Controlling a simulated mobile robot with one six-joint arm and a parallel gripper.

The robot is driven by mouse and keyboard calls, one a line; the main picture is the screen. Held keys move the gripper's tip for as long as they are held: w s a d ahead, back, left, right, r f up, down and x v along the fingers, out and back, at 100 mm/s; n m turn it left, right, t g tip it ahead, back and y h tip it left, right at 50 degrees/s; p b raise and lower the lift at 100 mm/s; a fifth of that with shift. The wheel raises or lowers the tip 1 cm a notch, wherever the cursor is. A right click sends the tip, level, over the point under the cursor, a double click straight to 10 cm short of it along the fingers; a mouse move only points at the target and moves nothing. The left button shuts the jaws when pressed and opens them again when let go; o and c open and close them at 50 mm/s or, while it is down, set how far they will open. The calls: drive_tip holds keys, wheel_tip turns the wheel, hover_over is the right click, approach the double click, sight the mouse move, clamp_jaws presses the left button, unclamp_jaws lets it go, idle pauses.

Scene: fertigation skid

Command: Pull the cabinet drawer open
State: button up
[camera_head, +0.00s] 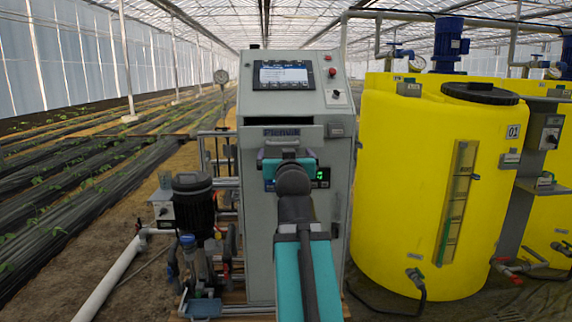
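The grey control cabinet (262,235) stands upright in the middle of the head view. A flat front panel with a name label (282,132), which looks like the drawer front, sits below the sloped console, with a dark gap along its top edge. My gripper (290,163) is in front of the cabinet just below that label, seen from behind.
A screen (283,75) and a red button (332,72) are on the console above. A small green-lit display (321,178) is right of my gripper. A pump (194,205) with pipes stands left. A yellow tank (400,190) stands close on the right.

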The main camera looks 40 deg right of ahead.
drive_tip(key=shift+b+v, duration=0.8)
drive_tip(key=shift+b, duration=0.2)
drive_tip(key=shift+a, duration=0.1)
